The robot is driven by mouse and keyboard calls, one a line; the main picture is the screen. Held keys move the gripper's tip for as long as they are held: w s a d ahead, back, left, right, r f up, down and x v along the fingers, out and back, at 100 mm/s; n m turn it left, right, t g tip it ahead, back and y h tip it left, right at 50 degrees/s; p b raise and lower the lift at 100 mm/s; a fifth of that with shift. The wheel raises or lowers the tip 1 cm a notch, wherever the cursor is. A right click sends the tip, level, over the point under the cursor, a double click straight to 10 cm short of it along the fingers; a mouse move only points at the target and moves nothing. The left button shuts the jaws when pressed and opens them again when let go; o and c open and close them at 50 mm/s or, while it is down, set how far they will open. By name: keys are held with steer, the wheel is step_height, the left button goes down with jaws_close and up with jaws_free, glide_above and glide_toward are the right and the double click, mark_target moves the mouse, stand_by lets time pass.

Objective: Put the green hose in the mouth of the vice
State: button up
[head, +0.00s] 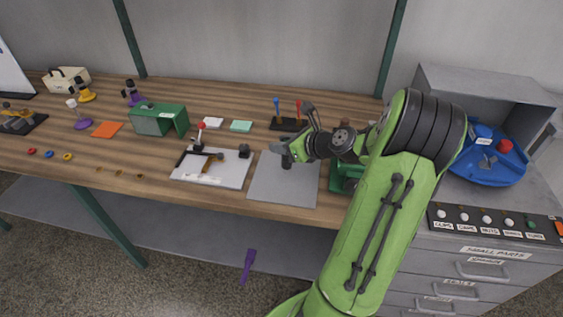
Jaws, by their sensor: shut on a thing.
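My gripper (282,150) is over the grey mat (277,185) on the workbench, at the end of my green arm. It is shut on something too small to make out. A small dark shape (287,162) shows just below the fingers; I cannot tell whether it is held or part of the gripper. I cannot make out a green hose. A green object (338,183) stands right of the mat, mostly hidden behind my arm; it may be the vice, but its mouth is not visible.
A white board (207,179) with a small tool lies left of the mat. A green housing (150,121) and a black stand (289,126) with coloured handles are farther back. Grey drawers (480,255) with a blue round item (485,170) stand right.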

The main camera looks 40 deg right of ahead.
mark_target(286, 164)
step_height(286, 164, down, 4)
steer(key=shift+b, duration=0.7)
steer(key=shift+w+a+f, duration=0.1)
steer(key=o, duration=1)
